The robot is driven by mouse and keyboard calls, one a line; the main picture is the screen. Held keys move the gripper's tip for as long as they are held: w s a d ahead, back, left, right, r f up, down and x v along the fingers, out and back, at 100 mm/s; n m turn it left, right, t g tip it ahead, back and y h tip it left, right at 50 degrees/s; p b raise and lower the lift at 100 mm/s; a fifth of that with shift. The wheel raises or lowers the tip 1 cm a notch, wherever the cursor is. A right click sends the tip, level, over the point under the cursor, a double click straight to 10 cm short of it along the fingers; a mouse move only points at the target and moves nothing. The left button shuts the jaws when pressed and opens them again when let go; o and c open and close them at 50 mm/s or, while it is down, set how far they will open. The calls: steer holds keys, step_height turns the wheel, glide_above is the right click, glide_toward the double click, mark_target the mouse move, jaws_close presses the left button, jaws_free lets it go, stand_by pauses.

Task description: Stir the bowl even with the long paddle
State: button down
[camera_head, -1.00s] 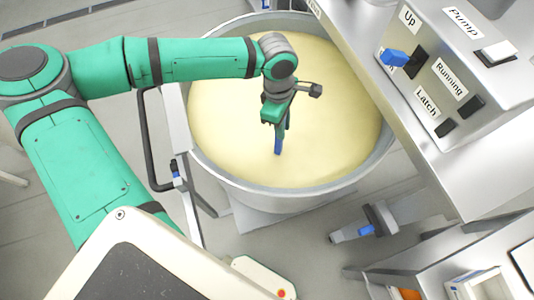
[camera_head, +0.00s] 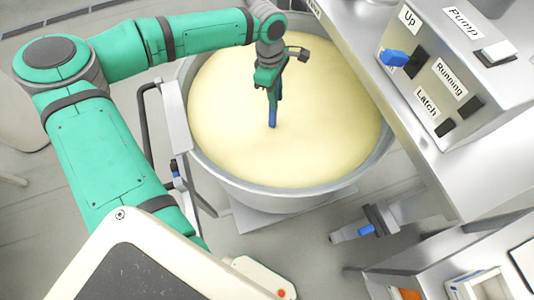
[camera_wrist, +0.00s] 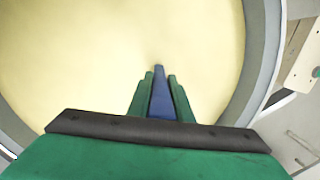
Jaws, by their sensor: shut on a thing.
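The large grey metal bowl (camera_head: 205,172) is filled nearly to the rim with a smooth, pale yellow mass (camera_head: 320,110). It shows an even colour. My gripper (camera_head: 273,88) is over the bowl, left of its middle in the head view. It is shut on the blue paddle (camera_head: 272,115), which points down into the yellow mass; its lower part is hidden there. In the wrist view the paddle (camera_wrist: 161,100) sits between the two green fingers, and the bowl's rim (camera_wrist: 262,60) curves along the right.
A control box (camera_head: 460,70) with labels Up, Pump, Running and Latch stands on a metal counter at the right. A blue lever (camera_head: 394,58) sits by Up. A black tube handle (camera_head: 147,140) is left of the bowl. A blue-tipped outlet (camera_head: 366,230) is below right.

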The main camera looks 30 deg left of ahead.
steer(key=a, duration=0.6)
steer(key=s+d, duration=0.5)
steer(key=d, duration=0.1)
steer(key=shift+s+d, duration=0.3)
